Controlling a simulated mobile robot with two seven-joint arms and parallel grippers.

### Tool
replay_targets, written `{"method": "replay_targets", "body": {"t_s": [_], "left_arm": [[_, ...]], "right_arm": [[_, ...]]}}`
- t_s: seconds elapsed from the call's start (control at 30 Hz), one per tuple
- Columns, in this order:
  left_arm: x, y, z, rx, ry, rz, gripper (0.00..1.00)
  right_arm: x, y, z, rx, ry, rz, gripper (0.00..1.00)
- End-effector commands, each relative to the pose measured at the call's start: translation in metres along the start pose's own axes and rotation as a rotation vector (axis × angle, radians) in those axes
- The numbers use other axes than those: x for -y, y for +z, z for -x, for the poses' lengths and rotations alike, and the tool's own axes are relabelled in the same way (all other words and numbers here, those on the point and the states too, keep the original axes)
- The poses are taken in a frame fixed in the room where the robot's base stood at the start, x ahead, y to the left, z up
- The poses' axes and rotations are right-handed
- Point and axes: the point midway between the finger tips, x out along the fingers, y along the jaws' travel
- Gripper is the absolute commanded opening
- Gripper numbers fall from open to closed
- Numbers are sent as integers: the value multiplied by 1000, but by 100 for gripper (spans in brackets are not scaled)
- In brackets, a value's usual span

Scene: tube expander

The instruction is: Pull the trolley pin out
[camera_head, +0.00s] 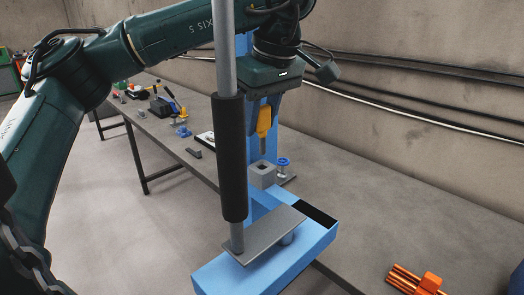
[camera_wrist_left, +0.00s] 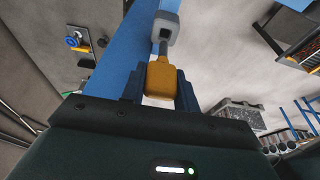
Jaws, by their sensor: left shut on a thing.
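My left gripper (camera_head: 262,112) points down with its blue fingers shut on the yellow handle of the trolley pin (camera_head: 264,122). The pin hangs upright, with its grey shaft below the handle. In the head view its lower end shows just above a grey square block (camera_head: 262,176) with a hole, apart from it. In the left wrist view, the yellow pin handle (camera_wrist_left: 160,80) sits between the fingers and its shaft points towards the grey block (camera_wrist_left: 165,26). My right gripper is not in view.
A dark-sleeved upright pole (camera_head: 232,160) stands in front, on the blue trolley frame (camera_head: 268,275). A blue knob (camera_head: 283,162) is beside the block. A workbench (camera_head: 160,128) with tools runs behind left. Orange parts (camera_head: 415,280) lie at lower right.

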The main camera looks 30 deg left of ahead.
Motion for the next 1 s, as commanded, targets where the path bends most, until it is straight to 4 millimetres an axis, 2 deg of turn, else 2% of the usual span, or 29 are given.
{"method": "replay_targets", "body": {"t_s": [1.0], "left_arm": [[0, -12, 45, 0, 0, -1, 0]], "right_arm": [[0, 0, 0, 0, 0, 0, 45]]}}
